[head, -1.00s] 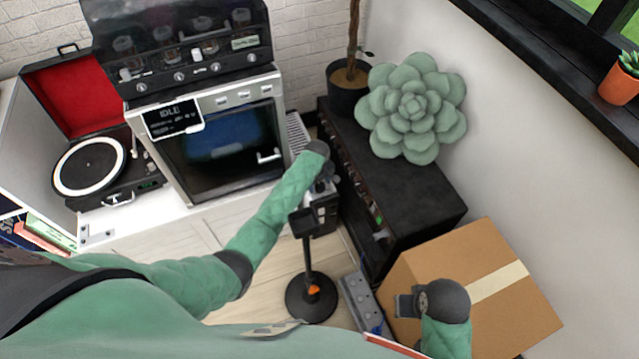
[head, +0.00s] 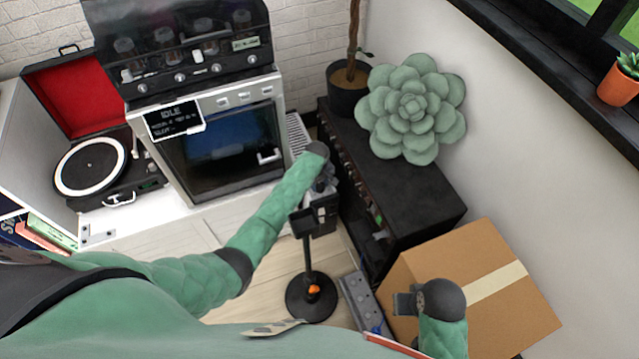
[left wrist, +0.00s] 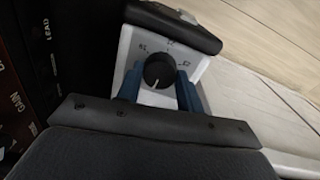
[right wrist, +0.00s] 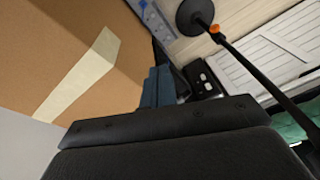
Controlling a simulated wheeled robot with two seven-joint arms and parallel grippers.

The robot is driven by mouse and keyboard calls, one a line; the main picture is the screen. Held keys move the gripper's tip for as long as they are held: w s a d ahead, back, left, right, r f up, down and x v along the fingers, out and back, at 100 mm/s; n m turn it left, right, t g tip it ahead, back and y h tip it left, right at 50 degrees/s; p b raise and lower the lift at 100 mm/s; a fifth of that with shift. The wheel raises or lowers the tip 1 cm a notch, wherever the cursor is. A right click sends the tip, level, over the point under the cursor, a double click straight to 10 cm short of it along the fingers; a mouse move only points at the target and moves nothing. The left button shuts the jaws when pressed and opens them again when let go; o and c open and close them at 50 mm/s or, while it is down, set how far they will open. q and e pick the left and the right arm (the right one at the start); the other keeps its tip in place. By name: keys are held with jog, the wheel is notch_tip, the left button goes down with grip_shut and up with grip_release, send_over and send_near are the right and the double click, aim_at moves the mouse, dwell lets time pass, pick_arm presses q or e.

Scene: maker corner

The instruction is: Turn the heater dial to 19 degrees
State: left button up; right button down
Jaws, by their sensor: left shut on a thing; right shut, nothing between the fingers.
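The heater dial (left wrist: 158,70) is a round black knob with a pale pointer line, set on the heater's white panel (left wrist: 126,62) in the left wrist view. Small marks stand around the knob; I cannot read them surely. The pointer line is at the knob's lower part. My left gripper (head: 323,184) has its blue fingers on both sides of the knob and is shut on it. In the head view the heater (head: 326,216) is partly hidden behind this gripper. My right gripper (head: 402,304) is shut and empty near the cardboard box; its blue fingers show in the right wrist view (right wrist: 158,86).
A black amplifier cabinet (head: 420,195) stands right of the heater, with a succulent (head: 412,108) on top. A cardboard box (head: 510,325) stands at lower right. A stand with a round black base (head: 300,308) and a grey pedal board (head: 358,294) are on the floor nearby.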

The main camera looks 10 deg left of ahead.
pick_arm(q)
jog(key=m+p, duration=0.2)
jog(key=m, duration=0.1)
jog(key=shift+w+r+m, duration=0.1)
jog(key=shift+r+m, duration=0.05)
jog(key=shift+m, duration=0.25)
jog(key=m+p, duration=0.1)
jog(key=m, duration=0.3)
jog(key=shift+m, duration=0.3)
jog(key=m+p, duration=0.1)
jog(key=m, duration=0.2)
jog(key=shift+w+m+g, duration=0.1)
jog(key=shift+m+g, duration=0.2)
jog(key=m, duration=0.2)
jog(key=shift+m, duration=0.4)
jog(key=m, duration=0.2)
jog(key=shift+m, duration=0.3)
jog(key=shift+d+m, duration=0.1)
jog(key=shift+m, duration=1.8)
pick_arm(e)
notch_tip(320, 180, down, 17)
jog(key=shift+w+d+r, duration=0.15)
jog(key=shift+w, duration=0.25)
jog(key=shift+r, duration=0.1)
